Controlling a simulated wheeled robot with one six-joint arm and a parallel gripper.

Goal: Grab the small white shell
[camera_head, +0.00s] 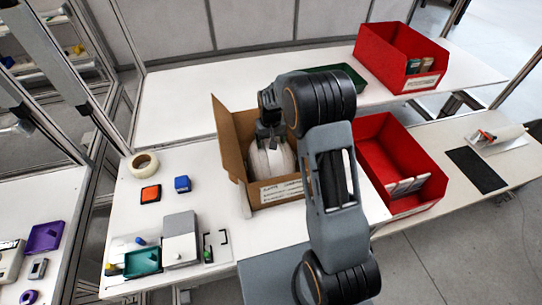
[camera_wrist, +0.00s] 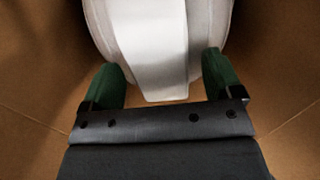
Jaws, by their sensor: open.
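The white shell (camera_head: 262,162) sits inside an open cardboard box (camera_head: 281,192) in the head view. In the wrist view the white shell (camera_wrist: 158,40) fills the top middle, with a raised band down its centre, between brown box walls. My gripper (camera_head: 268,140) reaches down into the box from above. In the wrist view my gripper's two green fingers (camera_wrist: 163,82) are apart, with the lower end of the shell's band between them. I cannot tell whether the fingers touch the shell. My arm hides part of the box's right side in the head view.
A red bin (camera_head: 392,200) stands right of the box, and another red bin (camera_head: 378,50) stands on the back shelf by a green tray (camera_head: 345,76). A tape roll (camera_head: 143,164), an orange pad (camera_head: 151,194) and a blue block (camera_head: 182,184) lie to the left.

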